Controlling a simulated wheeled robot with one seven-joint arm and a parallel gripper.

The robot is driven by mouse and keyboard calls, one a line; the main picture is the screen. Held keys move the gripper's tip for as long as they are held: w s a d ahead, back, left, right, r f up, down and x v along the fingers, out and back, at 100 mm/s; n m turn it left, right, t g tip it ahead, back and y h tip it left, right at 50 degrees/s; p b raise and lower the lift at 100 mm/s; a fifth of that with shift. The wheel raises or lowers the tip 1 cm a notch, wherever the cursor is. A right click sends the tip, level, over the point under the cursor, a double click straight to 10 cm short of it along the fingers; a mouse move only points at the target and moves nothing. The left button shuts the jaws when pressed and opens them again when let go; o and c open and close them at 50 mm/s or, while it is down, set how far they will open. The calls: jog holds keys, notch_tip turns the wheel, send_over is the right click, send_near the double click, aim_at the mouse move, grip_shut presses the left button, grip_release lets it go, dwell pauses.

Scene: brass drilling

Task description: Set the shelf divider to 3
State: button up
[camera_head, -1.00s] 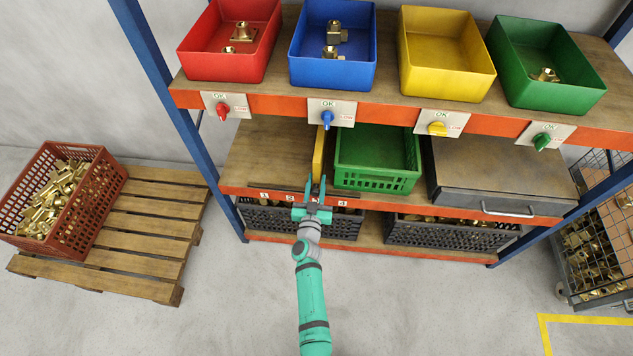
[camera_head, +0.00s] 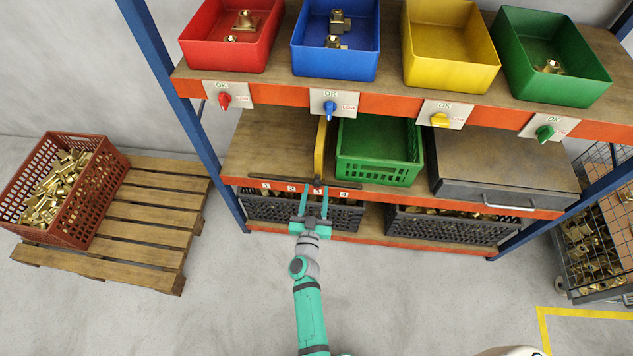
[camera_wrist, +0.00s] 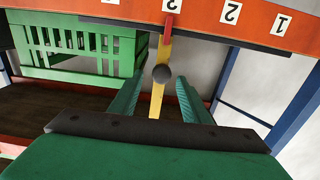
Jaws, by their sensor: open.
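The shelf divider is a yellow upright panel (camera_head: 320,150) on the middle shelf, left of the green crate (camera_head: 378,150). At its front a red pointer (camera_head: 318,181) stands at the label 3 on the orange shelf edge (camera_head: 390,195). In the wrist view the yellow divider (camera_wrist: 158,80) shows with a dark round knob (camera_wrist: 162,73), and the red pointer (camera_wrist: 168,28) is at the 3. My gripper (camera_head: 315,203) is open in front of the divider's lower front. In the wrist view its two fingers (camera_wrist: 160,98) lie on either side of the yellow strip, apart from it.
A dark metal drawer box (camera_head: 500,165) stands right of the green crate. Black crates (camera_head: 300,212) stand on the bottom shelf. Red, blue, yellow and green bins stand on the top shelf. The shelf left of the divider is bare (camera_head: 265,145).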

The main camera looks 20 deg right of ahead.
jog(key=shift+v, duration=1.35)
jog(key=shift+a, duration=0.2)
jog(key=s+a+r+n+y, duration=0.15)
jog(key=s+a, duration=0.35)
jog(key=s, duration=0.5)
jog(key=s+a+r+n+y, duration=0.1)
jog(key=s+a+r+y, duration=0.3)
jog(key=s, duration=0.7)
jog(key=s+a+r+n+g+y, duration=0.1)
jog(key=s+a+r, duration=0.4)
jog(key=s+r, duration=0.6)
jog(key=s+n+y, duration=0.1)
jog(key=s, duration=0.2)
jog(key=shift+s+r, duration=0.3)
jog(key=shift+a+n, duration=0.1)
jog(key=shift+n, duration=0.15)
jog(key=c, duration=0.3)
